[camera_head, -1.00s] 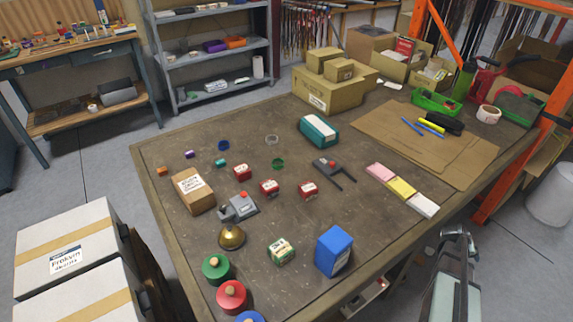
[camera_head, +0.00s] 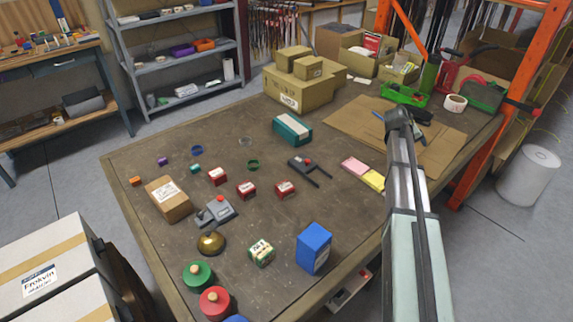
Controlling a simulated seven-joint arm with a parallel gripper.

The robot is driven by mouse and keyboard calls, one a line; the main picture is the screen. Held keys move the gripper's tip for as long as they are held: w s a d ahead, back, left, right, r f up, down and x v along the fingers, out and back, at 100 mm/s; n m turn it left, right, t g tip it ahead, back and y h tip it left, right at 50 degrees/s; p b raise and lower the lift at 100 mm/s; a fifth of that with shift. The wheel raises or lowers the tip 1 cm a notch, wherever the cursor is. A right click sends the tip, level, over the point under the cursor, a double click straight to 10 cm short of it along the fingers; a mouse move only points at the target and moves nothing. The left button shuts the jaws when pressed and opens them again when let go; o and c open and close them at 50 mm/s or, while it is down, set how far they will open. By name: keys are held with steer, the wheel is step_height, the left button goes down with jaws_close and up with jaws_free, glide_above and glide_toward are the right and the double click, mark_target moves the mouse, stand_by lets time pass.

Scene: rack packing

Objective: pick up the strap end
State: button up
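I cannot pick out a strap end for certain in the head view. A grey tool (camera_head: 216,212) with a red knob lies left of the middle of the table.
Several small red boxes (camera_head: 247,191), a blue box (camera_head: 313,248), a teal box (camera_head: 292,131) and a brown box (camera_head: 168,199) stand on the table (camera_head: 150,255). Cardboard boxes (camera_head: 299,92) stand at the back. Cardboard sheets (camera_head: 355,125) lie at the right. An orange post (camera_head: 487,130) rises beyond.

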steer(key=w+a+r+n+g+y, duration=0.1)
steer(key=a+n+y, duration=0.1)
steer(key=a, duration=1.4)
steer(key=w+a+r+n+y, duration=0.2)
steer(key=a, duration=1.3)
steer(key=s+a+r+n+g+y, duration=0.15)
steer(key=s+a, duration=0.25)
steer(key=a, duration=0.9)
steer(key=s+a+r+n+g+y, duration=0.1)
steer(key=s+a+r+n+g, duration=0.2)
steer(key=a, duration=0.9)
steer(key=t, duration=0.1)
glide_above(254, 167)
steer(key=f, duration=0.8)
steer(key=shift+d+f, duration=0.25)
steer(key=shift+a+f, duration=0.15)
steer(key=shift+f, duration=1.2)
steer(key=shift+a+f, duration=0.1)
steer(key=shift+f, duration=1.2)
steer(key=c, duration=1.1)
